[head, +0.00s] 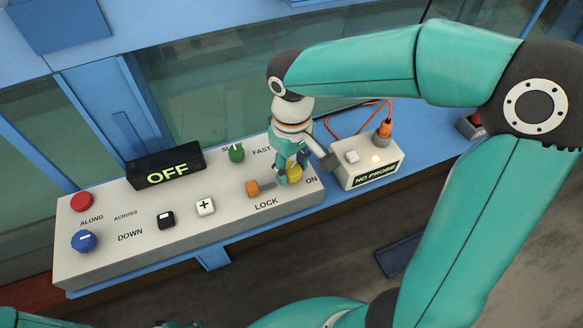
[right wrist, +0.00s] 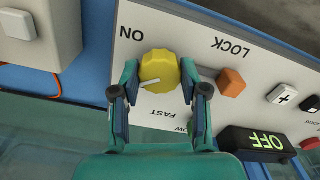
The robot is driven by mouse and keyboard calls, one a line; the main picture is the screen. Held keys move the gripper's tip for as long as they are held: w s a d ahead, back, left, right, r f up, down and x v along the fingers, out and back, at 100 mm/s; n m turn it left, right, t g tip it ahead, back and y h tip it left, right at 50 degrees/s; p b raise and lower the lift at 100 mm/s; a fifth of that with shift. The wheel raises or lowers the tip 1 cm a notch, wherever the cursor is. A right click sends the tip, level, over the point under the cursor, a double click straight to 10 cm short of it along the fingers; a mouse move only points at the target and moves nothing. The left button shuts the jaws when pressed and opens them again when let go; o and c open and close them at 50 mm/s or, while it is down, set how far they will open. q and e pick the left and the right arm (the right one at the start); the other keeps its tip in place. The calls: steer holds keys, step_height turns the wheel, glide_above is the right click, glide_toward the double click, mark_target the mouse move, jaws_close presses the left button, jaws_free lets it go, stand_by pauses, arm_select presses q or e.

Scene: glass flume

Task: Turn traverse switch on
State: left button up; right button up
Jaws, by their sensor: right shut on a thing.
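The yellow knob (right wrist: 158,68) sits on the white control panel (head: 190,228) beside the word ON; it also shows partly in the head view (head: 296,172). Its white pointer line points left and slightly down in the right wrist view. My right gripper (right wrist: 159,88) reaches down over the knob and is shut on it, one finger on each side; in the head view (head: 291,172) it hides part of the knob. A black display (head: 166,168) reads OFF. Only teal and dark bits at the bottom edge of the head view may be my left gripper (head: 178,325).
The panel also has an orange lever (head: 253,188) by LOCK, a green knob (head: 236,153), white (head: 205,206) and black (head: 166,220) switches, a blue knob (head: 84,241) and a red button (head: 81,201). A NO PROBE box (head: 366,162) with an orange cable stands close right.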

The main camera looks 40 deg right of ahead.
mark_target(291, 168)
steer(key=m+b, duration=0.1)
steer(key=m, duration=0.2)
steer(key=shift+m, duration=0.4)
steer(key=shift+m+b, duration=0.4)
steer(key=shift+m, duration=1.1)
steer(key=o, duration=1.1)
steer(key=shift+o, duration=0.2)
step_height(291, 168, up, 12)
